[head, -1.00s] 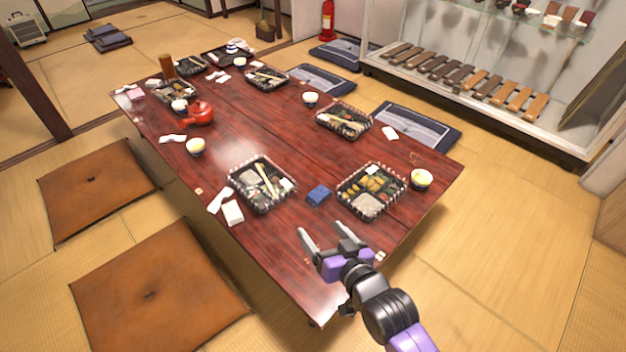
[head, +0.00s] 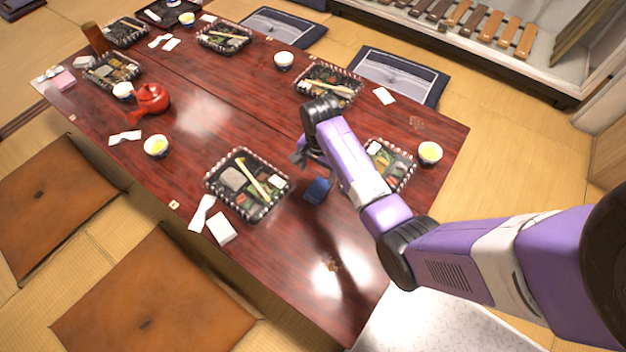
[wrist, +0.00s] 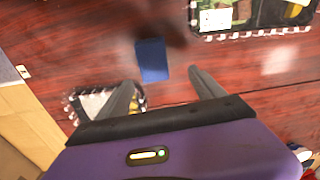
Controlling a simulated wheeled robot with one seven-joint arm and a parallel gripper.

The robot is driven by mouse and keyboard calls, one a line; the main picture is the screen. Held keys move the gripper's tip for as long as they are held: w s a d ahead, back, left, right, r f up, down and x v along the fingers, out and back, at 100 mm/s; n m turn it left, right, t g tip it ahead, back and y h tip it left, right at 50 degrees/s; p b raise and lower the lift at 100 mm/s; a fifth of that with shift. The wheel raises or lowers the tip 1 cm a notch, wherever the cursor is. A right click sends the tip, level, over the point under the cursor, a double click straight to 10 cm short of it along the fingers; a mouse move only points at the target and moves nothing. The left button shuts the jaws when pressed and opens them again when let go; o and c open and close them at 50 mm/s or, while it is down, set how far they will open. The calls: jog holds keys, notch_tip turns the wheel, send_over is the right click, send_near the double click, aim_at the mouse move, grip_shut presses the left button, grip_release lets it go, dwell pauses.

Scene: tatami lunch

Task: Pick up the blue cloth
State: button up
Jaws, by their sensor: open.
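The blue cloth (head: 318,190) is a small folded square lying on the dark red table (head: 262,238), between two bento trays. In the wrist view the cloth (wrist: 152,60) lies flat beyond the fingertips, roughly in line with the gap between them. My gripper (wrist: 160,76) is open and empty, with one finger on each side of that gap. In the head view my gripper (head: 299,156) is mostly hidden by my arm, above the table near the cloth. A dark blurred shadow falls beside the cloth in the wrist view.
One bento tray (head: 222,198) stands left of the cloth and another (head: 402,168) right of it, partly behind my arm. A yellow-filled cup (head: 430,152) stands at the right edge. White napkins (head: 221,229) lie at the front left. The table front is clear.

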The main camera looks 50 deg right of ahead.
aim_at(318, 188)
jog(key=shift+s+a, duration=0.25)
jog(key=shift+s, duration=0.2)
jog(key=shift+f+m, duration=0.3)
jog(key=f+b, duration=0.1)
jog(key=f, duration=0.1)
jog(key=f+b, duration=0.1)
jog(key=f, duration=0.2)
jog(key=f+b, duration=0.2)
jog(key=shift+a+f, duration=0.15)
jog(key=shift+a, duration=0.1)
jog(key=shift+c, duration=0.2)
jog(key=c, duration=1.4)
